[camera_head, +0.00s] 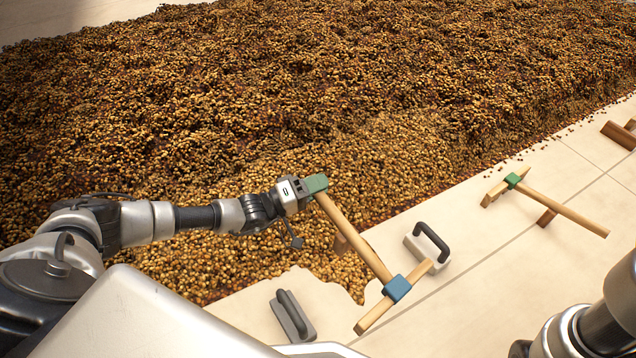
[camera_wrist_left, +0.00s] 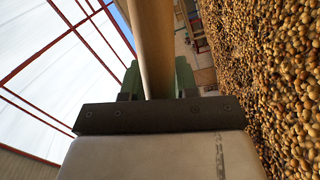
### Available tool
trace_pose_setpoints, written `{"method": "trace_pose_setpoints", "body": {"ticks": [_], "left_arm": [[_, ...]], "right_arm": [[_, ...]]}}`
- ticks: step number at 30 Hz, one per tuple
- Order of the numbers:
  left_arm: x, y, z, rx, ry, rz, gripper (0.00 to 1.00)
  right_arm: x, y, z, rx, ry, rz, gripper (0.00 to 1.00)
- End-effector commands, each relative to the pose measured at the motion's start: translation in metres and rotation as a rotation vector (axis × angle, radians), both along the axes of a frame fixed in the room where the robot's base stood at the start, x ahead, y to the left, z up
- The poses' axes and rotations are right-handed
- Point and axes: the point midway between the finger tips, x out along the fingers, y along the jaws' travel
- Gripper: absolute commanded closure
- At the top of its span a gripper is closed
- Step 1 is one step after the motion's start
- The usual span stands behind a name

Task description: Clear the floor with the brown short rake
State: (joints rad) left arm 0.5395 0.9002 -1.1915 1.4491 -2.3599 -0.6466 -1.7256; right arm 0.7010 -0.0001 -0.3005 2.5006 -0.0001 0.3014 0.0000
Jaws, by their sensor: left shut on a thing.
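My left gripper (camera_head: 317,184), with green fingers, is shut on the upper end of the light wooden handle of a T-shaped rake (camera_head: 352,234). The handle slopes down to the right to a blue joint and a wooden crosspiece over the pale floor (camera_head: 440,320). Whether the crosspiece touches the floor is unclear. In the left wrist view the handle (camera_wrist_left: 153,45) passes between the gripper's green fingers (camera_wrist_left: 158,80). A darker brown wooden tool (camera_head: 620,133), partly cut off, lies at the right edge. My right gripper is out of view; only part of that arm shows.
A wide bed of beans (camera_head: 300,90) covers the floor beyond. A green-jointed wooden rake (camera_head: 560,208), a white block with a black handle (camera_head: 428,247) and a grey handled block (camera_head: 292,318) lie on the floor. Tiles at the lower right are clear.

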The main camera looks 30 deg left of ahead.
Motion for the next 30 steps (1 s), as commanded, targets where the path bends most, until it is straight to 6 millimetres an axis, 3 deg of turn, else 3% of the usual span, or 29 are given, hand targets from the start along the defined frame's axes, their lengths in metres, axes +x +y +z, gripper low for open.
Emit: {"method": "trace_pose_setpoints", "body": {"ticks": [1,24,30], "left_arm": [[0.0,0.0,-0.01,-0.004,0.0,0.0,1.0],[0.0,0.0,-0.103,-0.003,0.0,0.0,1.0],[0.0,0.0,-0.095,-0.004,-0.001,0.001,1.0]], "right_arm": [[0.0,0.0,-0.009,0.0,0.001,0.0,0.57],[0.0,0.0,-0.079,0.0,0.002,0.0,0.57],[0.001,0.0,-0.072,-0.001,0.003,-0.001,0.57]]}}
